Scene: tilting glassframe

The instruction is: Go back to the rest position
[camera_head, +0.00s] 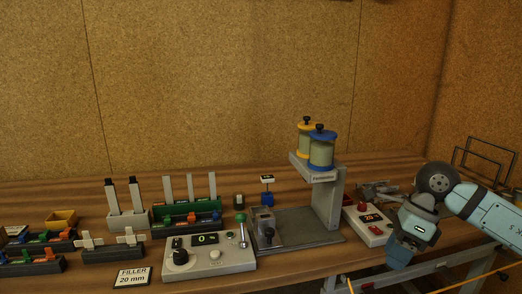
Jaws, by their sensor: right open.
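My right gripper (399,256) is at the right, in front of the bench's front edge, with its fingers pointing down. It is open, and nothing shows between its fingers. My right arm comes in from the right edge. My left gripper is not in view. The wooden bench (75,205) runs across the picture below the gripper's wrist.
Left of the gripper stand a white box with a red button (376,238), a grey stand (328,205) carrying a blue-capped jar (321,152) and a yellow-capped jar (303,146), and a control box (208,261). Racks (185,220) fill the left. A wire rack (485,160) stands at right.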

